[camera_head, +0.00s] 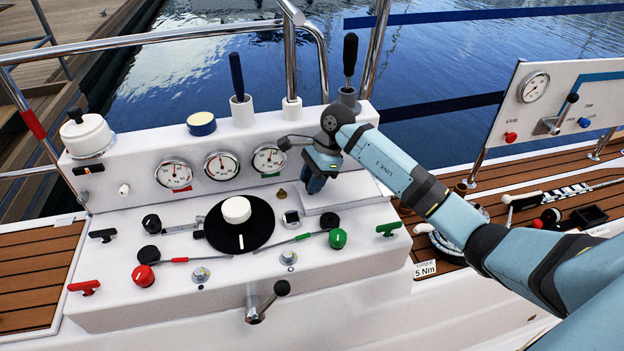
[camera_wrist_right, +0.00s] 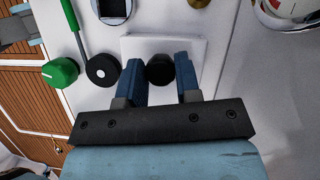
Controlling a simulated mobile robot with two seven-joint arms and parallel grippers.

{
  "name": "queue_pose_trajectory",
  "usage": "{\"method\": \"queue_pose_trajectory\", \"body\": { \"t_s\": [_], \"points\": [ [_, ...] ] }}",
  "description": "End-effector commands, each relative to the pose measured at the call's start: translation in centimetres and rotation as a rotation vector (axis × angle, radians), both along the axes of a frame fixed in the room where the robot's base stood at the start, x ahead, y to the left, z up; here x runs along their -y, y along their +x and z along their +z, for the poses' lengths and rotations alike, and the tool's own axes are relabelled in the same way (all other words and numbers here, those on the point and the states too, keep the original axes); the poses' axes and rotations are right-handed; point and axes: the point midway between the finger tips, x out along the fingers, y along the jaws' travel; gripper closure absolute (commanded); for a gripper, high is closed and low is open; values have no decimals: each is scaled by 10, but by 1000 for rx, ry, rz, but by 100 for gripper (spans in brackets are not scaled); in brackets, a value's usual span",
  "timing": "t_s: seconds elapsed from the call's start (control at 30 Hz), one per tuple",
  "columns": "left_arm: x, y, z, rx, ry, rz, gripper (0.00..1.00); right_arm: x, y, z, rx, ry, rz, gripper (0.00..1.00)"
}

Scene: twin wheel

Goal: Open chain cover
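A flat white raised panel with a pale top (camera_head: 342,196), which looks like the chain cover, sits on the right part of the white console. It also shows in the right wrist view (camera_wrist_right: 135,48). A dark round knob (camera_wrist_right: 160,70) is on it, hidden behind my gripper in the head view. My right gripper (camera_head: 316,184) points down over the panel. In the right wrist view its blue fingers (camera_wrist_right: 160,78) stand apart on either side of the knob, with the knob between them; whether they touch it is unclear. My left gripper is in neither view.
The console carries a black disc with a white knob (camera_head: 237,209), a green knob (camera_head: 338,238), a red knob (camera_head: 143,276) and several gauges behind. Upright levers (camera_head: 349,60) rise at the back. A white gauge board (camera_head: 560,95) stands at the right.

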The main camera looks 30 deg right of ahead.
Motion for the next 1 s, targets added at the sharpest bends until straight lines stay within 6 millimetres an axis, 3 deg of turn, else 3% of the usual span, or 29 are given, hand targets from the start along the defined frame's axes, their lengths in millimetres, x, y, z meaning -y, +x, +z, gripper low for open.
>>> {"method": "queue_pose_trajectory", "body": {
  "t_s": [0.37,0.83,1.0],
  "points": [
    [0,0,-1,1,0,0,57,4,-1,12,16,55,-1,100],
    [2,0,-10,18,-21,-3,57,38,-10,75,110,415,-3,100],
    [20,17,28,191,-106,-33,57,59,-15,98,151,573,-3,100]
  ]
}}
